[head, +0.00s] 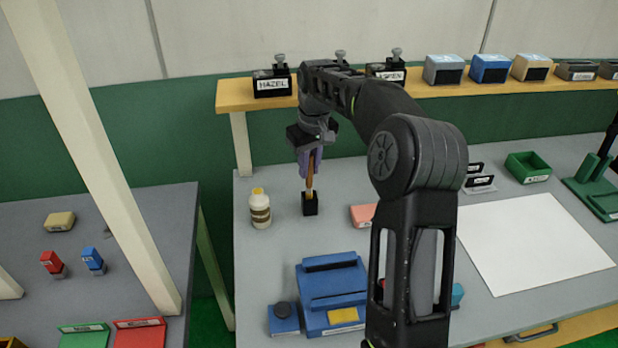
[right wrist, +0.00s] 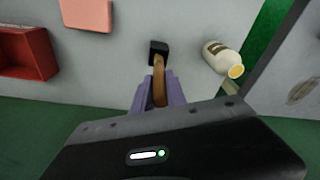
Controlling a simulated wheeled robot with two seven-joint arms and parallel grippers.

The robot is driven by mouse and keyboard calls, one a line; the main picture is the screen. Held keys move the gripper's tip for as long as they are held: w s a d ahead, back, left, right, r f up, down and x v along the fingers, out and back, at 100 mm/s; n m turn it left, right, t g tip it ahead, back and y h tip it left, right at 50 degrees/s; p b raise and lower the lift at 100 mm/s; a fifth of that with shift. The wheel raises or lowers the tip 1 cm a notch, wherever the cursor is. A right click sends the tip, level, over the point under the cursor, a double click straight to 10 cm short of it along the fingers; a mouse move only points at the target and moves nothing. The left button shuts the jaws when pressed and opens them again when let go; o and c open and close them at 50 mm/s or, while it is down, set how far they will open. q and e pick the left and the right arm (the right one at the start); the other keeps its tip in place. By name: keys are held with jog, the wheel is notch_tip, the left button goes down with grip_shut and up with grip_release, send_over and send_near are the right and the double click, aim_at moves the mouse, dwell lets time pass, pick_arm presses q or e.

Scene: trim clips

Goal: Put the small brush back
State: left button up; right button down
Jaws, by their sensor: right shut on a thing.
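The small brush (head: 310,178) has a brown wooden handle and stands roughly upright. Its lower end is in or right at the small black holder (head: 310,204) on the grey table; I cannot tell how deep it sits. My right gripper (head: 309,165), with purple fingers, is shut on the brush handle above the holder. In the right wrist view, the brush handle (right wrist: 159,88) lies between the purple fingers, and its far end meets the black holder (right wrist: 158,48). The bristles are hidden. My left gripper is not in view.
A white bottle (head: 259,208) with a yellow cap stands just left of the holder. A pink block (head: 363,215) is to its right, partly behind my arm. A blue device (head: 333,293) sits nearer. A white sheet (head: 530,242) covers the right. A wooden shelf (head: 240,96) runs behind.

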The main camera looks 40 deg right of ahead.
aim_at(309, 186)
jog(key=shift+f, duration=1.85)
jog(key=shift+f, duration=0.1)
jog(key=c, duration=1.3)
grip_release()
jog(key=shift+c, duration=0.2)
jog(key=r, duration=0.4)
jog(key=s+r, duration=0.1)
jog(key=r, duration=0.7)
jog(key=shift+s+a+r, duration=0.1)
jog(key=shift+s, duration=0.15)
